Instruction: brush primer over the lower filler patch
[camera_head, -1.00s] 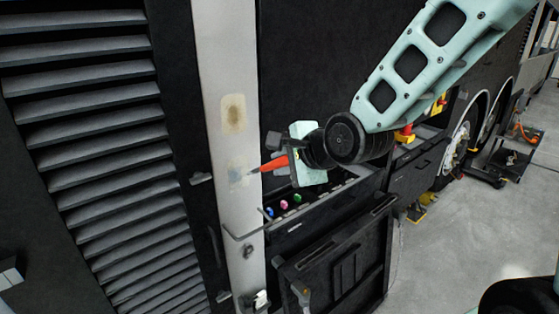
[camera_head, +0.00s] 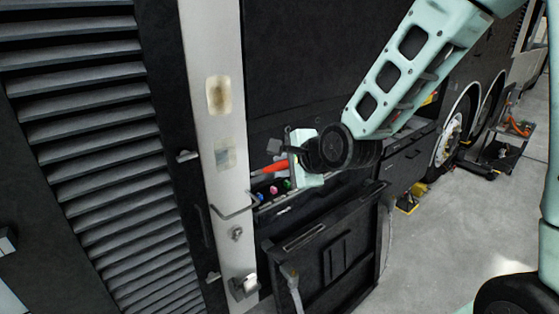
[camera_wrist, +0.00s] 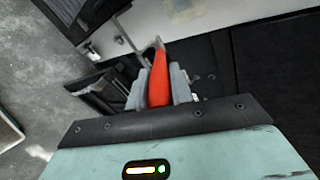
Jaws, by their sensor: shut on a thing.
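A pale upright pillar (camera_head: 205,50) carries two patches. The upper patch (camera_head: 219,95) is tan with a darker brown middle. The lower filler patch (camera_head: 225,153) is pale grey with a faint tan tint. My gripper (camera_head: 284,165) is shut on a brush with an orange-red handle (camera_head: 266,169), to the right of the lower patch and slightly below it. The brush points left toward the pillar, with a gap between it and the patch. In the wrist view, the orange handle (camera_wrist: 159,88) sits between my grey fingers; its tip is small and hard to make out.
A dark shelf with several small coloured items (camera_head: 274,189) lies just below my gripper. A wire bracket (camera_head: 232,211) and a latch (camera_head: 242,286) stick out from the pillar. A dark open panel (camera_head: 330,250) stands below. Louvres (camera_head: 90,120) fill the left.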

